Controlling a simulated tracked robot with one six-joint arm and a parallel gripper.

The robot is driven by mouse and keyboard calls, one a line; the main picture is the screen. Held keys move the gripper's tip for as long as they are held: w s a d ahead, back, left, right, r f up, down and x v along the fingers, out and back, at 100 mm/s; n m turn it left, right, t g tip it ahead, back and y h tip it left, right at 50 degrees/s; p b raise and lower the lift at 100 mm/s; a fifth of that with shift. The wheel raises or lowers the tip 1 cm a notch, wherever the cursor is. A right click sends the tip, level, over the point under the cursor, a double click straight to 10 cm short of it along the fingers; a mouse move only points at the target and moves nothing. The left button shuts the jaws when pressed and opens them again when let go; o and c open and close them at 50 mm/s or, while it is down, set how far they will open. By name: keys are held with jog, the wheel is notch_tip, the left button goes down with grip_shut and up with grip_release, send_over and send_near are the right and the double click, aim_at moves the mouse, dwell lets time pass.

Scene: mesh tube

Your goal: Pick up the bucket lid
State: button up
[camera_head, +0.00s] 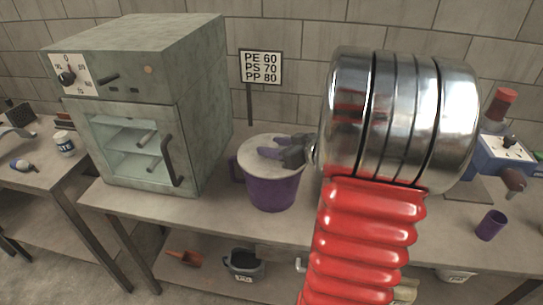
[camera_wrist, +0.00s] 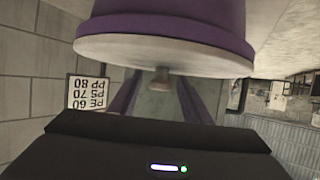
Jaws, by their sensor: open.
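A purple bucket (camera_head: 272,193) stands on the bench beside the oven, with a pale round lid (camera_head: 256,165) on top. In the wrist view, which is upside down, the purple bucket (camera_wrist: 180,20) and pale lid (camera_wrist: 205,62) fill the top. A small knob (camera_wrist: 161,77) stands out from the lid's centre. My gripper (camera_head: 270,148) reaches in from the right over the lid, with purple fingers. In the wrist view the open gripper (camera_wrist: 160,85) has one finger on each side of the knob. Whether they touch it cannot be told.
A grey-green oven (camera_head: 140,110) with a glass door and handle stands close left of the bucket. A sign (camera_head: 260,67) stands behind. A purple cup (camera_head: 491,225) and a blue device (camera_head: 500,152) are at the right. A dark pail (camera_head: 243,265) and orange scoop (camera_head: 184,258) sit on the lower shelf.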

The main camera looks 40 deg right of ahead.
aim_at(273, 145)
jog(key=shift+c, duration=0.2)
grip_shut()
dwell(0.3)
notch_tip(273, 145, up, 10)
dwell(0.6)
dwell(0.4)
